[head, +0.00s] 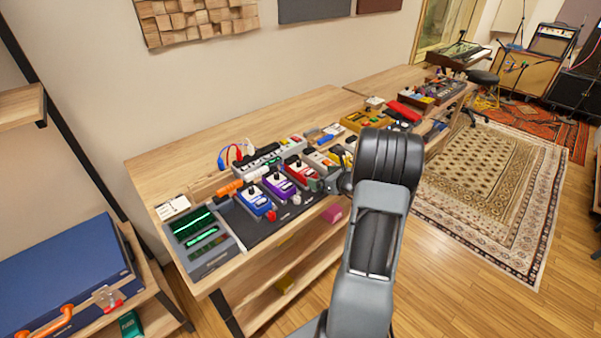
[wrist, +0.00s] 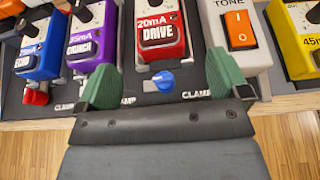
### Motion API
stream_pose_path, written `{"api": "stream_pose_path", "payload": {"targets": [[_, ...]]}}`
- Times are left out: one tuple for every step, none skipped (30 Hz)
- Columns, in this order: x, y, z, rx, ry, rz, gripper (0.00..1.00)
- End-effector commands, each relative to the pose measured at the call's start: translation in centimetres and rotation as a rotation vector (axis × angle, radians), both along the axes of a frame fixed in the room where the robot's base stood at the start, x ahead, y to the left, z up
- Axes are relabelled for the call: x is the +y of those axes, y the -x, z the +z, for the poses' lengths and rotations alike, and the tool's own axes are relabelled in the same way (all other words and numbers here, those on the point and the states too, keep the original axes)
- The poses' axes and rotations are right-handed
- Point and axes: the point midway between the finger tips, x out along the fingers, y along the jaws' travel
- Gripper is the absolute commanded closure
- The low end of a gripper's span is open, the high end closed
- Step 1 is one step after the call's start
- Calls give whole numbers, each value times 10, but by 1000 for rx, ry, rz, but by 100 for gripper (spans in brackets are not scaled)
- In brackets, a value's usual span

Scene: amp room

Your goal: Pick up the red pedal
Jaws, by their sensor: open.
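The red pedal (wrist: 160,33), labelled "20mA DRIVE", lies on the dark pedal board near its front edge, between the purple pedal and a white one. It also shows in the head view (head: 300,170), to the left of my gripper. My gripper (wrist: 160,88) is open and empty. In the wrist view its two green fingertips are in front of the red pedal, one toward each side, with the pedal's front end and a blue knob (wrist: 163,80) between them. I cannot tell the height of the fingertips above the board. In the head view my arm hides part of the bench.
A purple pedal (wrist: 92,38) and a blue pedal (wrist: 40,45) stand left of the red one. The white pedal with an orange switch (wrist: 240,40) is close on its right. A green-screened unit (head: 202,241) is at the bench's left end. Wooden bench top (head: 240,128) behind is clear.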

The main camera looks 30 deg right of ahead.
Motion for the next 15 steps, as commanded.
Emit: {"api": "stream_pose_path", "payload": {"targets": [[1,-2,-1,1,0,1,6],[1,-3,-1,1,0,1,6],[2,-5,-2,1,-1,2,6],[2,-7,-3,1,0,3,6],[3,-10,-4,0,0,3,6],[4,-15,-6,0,-1,4,6],[5,-19,-8,1,0,4,6],[6,-23,-10,2,1,4,6],[7,-28,-12,2,0,4,6],[7,-31,-14,2,0,3,6],[8,-35,-15,1,1,4,6],[8,-39,-17,1,1,4,6],[9,-42,-18,0,1,4,6],[9,-44,-19,0,0,3,6],[9,-46,-20,0,0,2,6]]}}
